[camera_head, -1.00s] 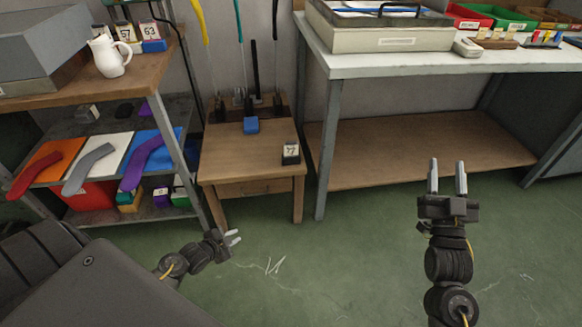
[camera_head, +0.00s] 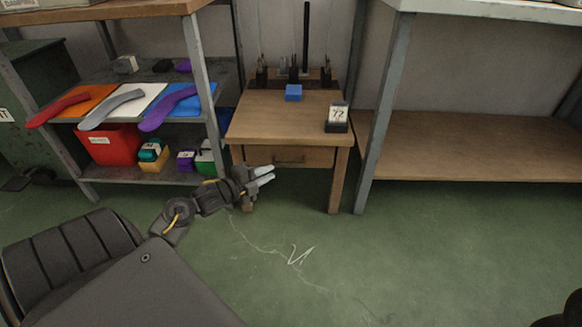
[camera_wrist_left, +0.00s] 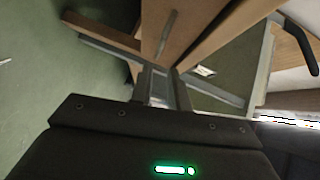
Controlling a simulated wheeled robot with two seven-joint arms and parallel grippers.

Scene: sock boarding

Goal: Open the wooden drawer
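The wooden drawer (camera_head: 318,158) is in the front of a small wooden table (camera_head: 255,118) and looks closed. Its dark bar handle (camera_head: 290,160) is in the middle of the front; it also shows in the left wrist view as a grey bar handle (camera_wrist_left: 165,33) on the wood. My left gripper (camera_head: 269,175) is open and empty, in front of and a little left of the handle in the head view. In the left wrist view, the open fingers of the left gripper (camera_wrist_left: 163,80) point toward the drawer, with the handle beyond their tips. My right gripper is not in view.
A blue block (camera_head: 293,92) and a dark number stand (camera_head: 337,126) are on the table. A metal shelf (camera_head: 205,75) with sock forms stands at left. A workbench leg (camera_head: 377,120) stands close at right.

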